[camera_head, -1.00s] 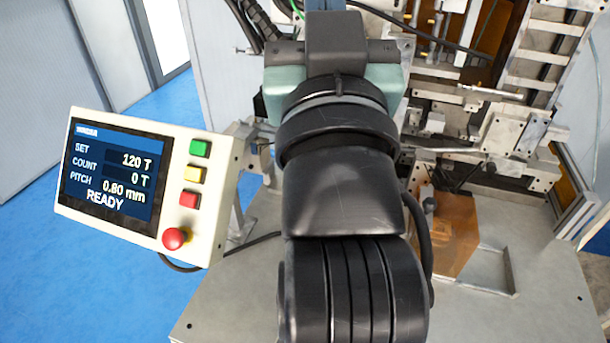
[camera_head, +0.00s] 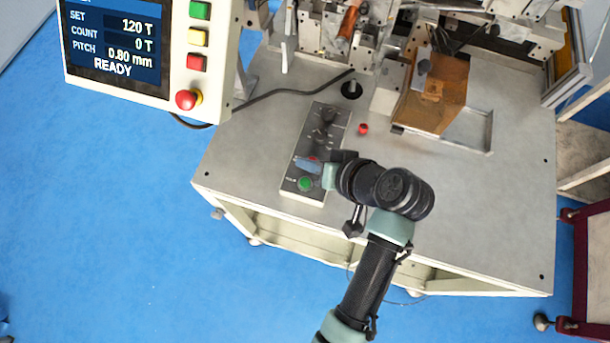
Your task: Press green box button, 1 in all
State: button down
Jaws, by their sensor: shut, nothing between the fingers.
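A flat grey control box (camera_head: 327,134) lies on the machine table, with dark knobs on its far half. My gripper (camera_head: 306,164) comes in from the right over the box, shut and empty. The green button looks uncovered. I cannot tell how high the tips are above the box.
A display panel (camera_head: 117,45) reading READY stands at upper left, with its own green (camera_head: 200,10), yellow and red buttons and a red emergency knob (camera_head: 186,100). A small red knob (camera_head: 363,129) and a copper-brown block (camera_head: 435,95) are on the table (camera_head: 470,215).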

jog(key=shift+f, duration=0.1)
jog(key=b, duration=0.7)
send_over(308, 187)
notch_tip(308, 187, down, 8)
jog(key=shift+r, duration=0.2)
jog(key=shift+f+b, duration=0.45)
jog(key=shift+f, duration=0.05)
jog(key=shift+f, duration=0.1)
dwell(1.2)
jog(key=shift+f, duration=0.3)
